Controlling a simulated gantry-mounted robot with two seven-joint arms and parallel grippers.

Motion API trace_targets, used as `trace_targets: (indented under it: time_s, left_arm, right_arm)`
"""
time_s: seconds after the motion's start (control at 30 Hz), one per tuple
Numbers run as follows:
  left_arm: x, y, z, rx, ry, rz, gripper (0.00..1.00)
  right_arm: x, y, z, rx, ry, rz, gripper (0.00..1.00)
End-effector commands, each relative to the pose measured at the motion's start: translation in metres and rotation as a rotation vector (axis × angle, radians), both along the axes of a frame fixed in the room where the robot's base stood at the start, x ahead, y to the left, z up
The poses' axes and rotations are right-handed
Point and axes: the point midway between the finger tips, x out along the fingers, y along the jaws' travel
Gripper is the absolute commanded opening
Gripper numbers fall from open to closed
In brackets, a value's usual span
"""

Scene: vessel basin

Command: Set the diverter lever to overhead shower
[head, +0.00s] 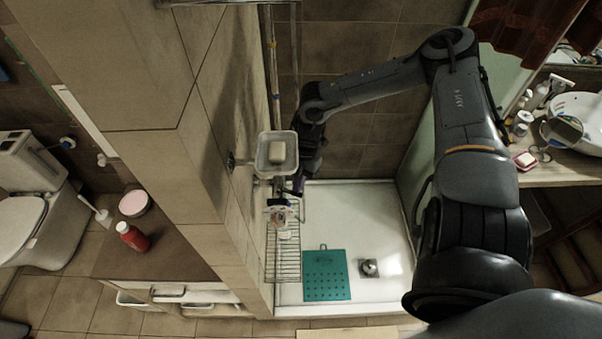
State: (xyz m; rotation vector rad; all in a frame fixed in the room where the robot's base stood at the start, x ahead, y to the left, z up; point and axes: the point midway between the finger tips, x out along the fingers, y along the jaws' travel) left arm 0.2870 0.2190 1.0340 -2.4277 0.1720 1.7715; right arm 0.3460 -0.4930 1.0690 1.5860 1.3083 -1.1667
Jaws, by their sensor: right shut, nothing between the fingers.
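My right arm reaches in from the right across the shower. Its gripper (299,187) is shut and empty, close to the shower's left wall, just right of and below the soap dish. Small metal fittings (278,187) show on the wall between the soap dish and the wire rack, beside the gripper's tip. They are partly hidden, and I cannot make out the diverter lever or its setting. I cannot tell whether the gripper touches them. My left gripper is not in view.
A soap dish (291,166) with soap and a wire rack (283,258) holding bottles jut from the wall near the gripper. A teal mat (327,275) and a drain (369,267) lie on the white shower tray (385,215). A basin counter (560,172) stands right.

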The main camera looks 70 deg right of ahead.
Motion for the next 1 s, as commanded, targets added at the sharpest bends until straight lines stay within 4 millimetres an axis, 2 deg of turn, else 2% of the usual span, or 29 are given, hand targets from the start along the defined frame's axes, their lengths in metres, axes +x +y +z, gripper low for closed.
trace_targets:
  time_s: [0.17,1.0]
  left_arm:
    - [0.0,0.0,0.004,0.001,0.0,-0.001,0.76]
    - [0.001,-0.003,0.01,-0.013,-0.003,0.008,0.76]
  right_arm:
    - [0.001,0.007,-0.001,0.001,0.004,-0.061,0.0]
    - [-0.001,0.013,-0.002,0.0,0.008,-0.054,0.0]
